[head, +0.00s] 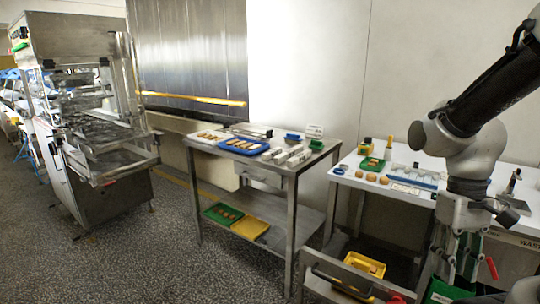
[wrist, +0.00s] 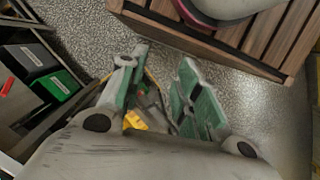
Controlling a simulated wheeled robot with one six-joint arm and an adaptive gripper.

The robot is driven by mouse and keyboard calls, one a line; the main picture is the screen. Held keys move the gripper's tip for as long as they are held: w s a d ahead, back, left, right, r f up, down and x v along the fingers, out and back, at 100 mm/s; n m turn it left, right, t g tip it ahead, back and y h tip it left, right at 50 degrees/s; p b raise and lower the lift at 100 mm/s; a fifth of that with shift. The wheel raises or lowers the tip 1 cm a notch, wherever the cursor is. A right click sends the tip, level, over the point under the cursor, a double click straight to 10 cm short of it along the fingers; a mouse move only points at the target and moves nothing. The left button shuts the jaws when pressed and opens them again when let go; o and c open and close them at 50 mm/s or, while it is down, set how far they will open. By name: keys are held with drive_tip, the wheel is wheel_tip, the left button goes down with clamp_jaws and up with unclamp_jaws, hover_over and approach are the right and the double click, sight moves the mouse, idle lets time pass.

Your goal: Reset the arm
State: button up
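My arm (head: 475,150) shows at the right of the head view. It is bent, and its end hangs down in front of the white table. My gripper (wrist: 164,62) points away from the wrist camera, its two green-padded fingers apart. I see nothing held between the fingers. Part of a green-padded finger also shows low at the right in the head view, where the gripper's tips are hard to make out.
A steel table (head: 292,169) with a blue tray (head: 243,147) stands mid-scene. The white table (head: 345,170) bears eggs and small items. A machine (head: 75,130) stands left. Dark bins (wrist: 52,90) and a wooden slatted piece (wrist: 220,35) show in the wrist view. Floor is clear at left.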

wheel_tip(320, 180, up, 11)
drive_tip(key=w+t, duration=0.2)
drive_tip(key=t, duration=0.5)
drive_tip(key=shift+d+r+m, duration=0.2)
drive_tip(key=shift+m, duration=0.2)
idle(1.9)
